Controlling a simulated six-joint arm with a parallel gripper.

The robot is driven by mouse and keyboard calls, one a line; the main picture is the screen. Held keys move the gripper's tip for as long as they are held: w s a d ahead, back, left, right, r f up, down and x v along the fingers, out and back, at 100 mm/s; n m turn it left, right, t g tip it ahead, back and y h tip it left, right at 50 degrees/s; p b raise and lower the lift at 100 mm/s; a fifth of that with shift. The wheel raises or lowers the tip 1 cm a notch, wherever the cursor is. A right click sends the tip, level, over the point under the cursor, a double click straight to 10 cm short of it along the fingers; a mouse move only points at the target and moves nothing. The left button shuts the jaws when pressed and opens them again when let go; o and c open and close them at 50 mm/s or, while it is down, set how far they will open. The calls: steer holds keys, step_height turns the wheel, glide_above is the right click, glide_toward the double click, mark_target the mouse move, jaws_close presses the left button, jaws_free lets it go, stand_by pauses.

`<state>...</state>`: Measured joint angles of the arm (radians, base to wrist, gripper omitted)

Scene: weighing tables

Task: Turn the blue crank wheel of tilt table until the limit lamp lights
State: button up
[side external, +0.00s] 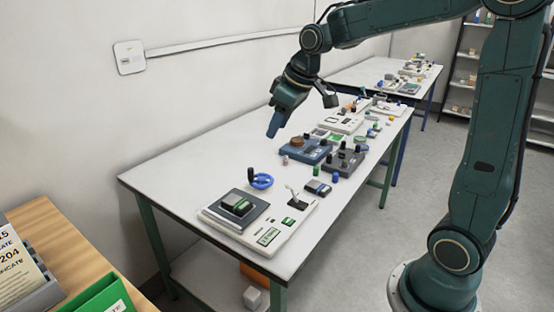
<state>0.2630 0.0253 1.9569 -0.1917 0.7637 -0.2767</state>
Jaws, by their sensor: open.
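A blue crank wheel (261,181) with a dark upright handle knob lies at the near part of the white table, just behind a pale device. The pale device (288,230) carries a dark square platform (234,210) with a green-and-black block on it, a small lever and a green display. I cannot tell which small part is the limit lamp, or whether one is lit. My gripper (274,131) hangs in the air above the table, beyond the wheel and well apart from it, with its blue fingers pointing down. It is open, and nothing shows between the fingers.
Blue and dark grey devices (344,160) with knobs stand beyond the wheel. A small dark blue box (317,188) and several small cylinders lie near them. The white table's (180,170) left part is clear. A wooden desk (50,220) with a green folder is at lower left.

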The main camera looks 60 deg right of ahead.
steer(key=w+d+f, duration=0.5)
steer(key=w, duration=0.2)
steer(key=n, duration=0.1)
glide_toward(252, 169)
step_height(252, 169, up, 2)
steer(key=shift+s+d+r+y, duration=0.15)
steer(key=shift+s+d+y, duration=0.15)
steer(key=shift+d+y, duration=0.15)
steer(key=x, duration=1.3)
steer(key=shift+f, duration=0.4)
jaws_close()
